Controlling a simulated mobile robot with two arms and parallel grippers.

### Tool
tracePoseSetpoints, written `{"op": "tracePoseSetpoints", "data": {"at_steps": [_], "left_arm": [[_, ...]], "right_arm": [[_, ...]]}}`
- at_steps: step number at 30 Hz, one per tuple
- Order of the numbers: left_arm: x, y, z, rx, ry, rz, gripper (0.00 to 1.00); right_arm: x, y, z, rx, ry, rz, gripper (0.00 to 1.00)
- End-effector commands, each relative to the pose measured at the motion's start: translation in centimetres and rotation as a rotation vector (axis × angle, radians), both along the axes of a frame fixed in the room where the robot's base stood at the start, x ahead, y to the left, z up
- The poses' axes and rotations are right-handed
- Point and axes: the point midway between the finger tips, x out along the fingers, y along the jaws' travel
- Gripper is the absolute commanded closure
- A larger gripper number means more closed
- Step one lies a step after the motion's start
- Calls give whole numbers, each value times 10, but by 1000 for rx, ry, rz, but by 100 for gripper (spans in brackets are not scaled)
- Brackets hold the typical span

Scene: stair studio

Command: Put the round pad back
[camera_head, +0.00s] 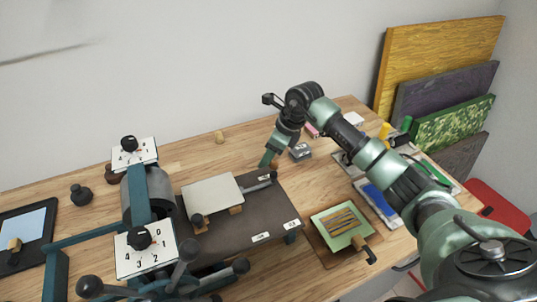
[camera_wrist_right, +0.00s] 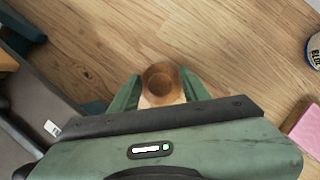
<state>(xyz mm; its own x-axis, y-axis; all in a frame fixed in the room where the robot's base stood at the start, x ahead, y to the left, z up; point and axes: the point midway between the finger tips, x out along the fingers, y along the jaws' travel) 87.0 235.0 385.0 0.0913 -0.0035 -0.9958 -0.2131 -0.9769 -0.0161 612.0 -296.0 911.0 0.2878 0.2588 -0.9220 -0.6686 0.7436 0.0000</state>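My right gripper (camera_head: 268,160) reaches down over the table behind the dark press bed. In the right wrist view its two green fingers (camera_wrist_right: 161,88) are closed on both sides of a round brown wooden piece (camera_wrist_right: 161,77), seen from above. I take this piece for the round pad; its underside is hidden. In the head view, the fingers and arm hide most of it. I cannot tell whether it touches the table. My left gripper is out of view.
The teal press (camera_head: 150,205) with black knobs stands at left. A green plate with coloured stripes (camera_head: 340,222) lies at front right. A grey tin (camera_head: 300,151) and a pink block (camera_wrist_right: 303,130) are to the right.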

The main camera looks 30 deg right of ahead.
Motion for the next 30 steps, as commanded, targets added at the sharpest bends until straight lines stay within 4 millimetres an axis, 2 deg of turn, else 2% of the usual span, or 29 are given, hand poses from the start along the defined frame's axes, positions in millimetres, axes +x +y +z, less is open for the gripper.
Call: {"op": "tracePoseSetpoints", "data": {"at_steps": [5, 9, 14, 21, 25, 30], "left_arm": [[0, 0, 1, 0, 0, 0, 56], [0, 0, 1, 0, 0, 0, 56], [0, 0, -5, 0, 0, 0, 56], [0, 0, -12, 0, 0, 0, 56], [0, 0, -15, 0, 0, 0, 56], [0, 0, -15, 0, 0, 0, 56]], "right_arm": [[0, 0, 1, 1, 1, 0, 54], [-1, -2, 9, -1, -4, 0, 54], [-10, -10, 36, -3, -5, 0, 54], [-25, -23, 84, -2, -4, -1, 54], [-30, -28, 102, -1, -2, -1, 54], [-34, -30, 113, 1, -1, 0, 54]]}}
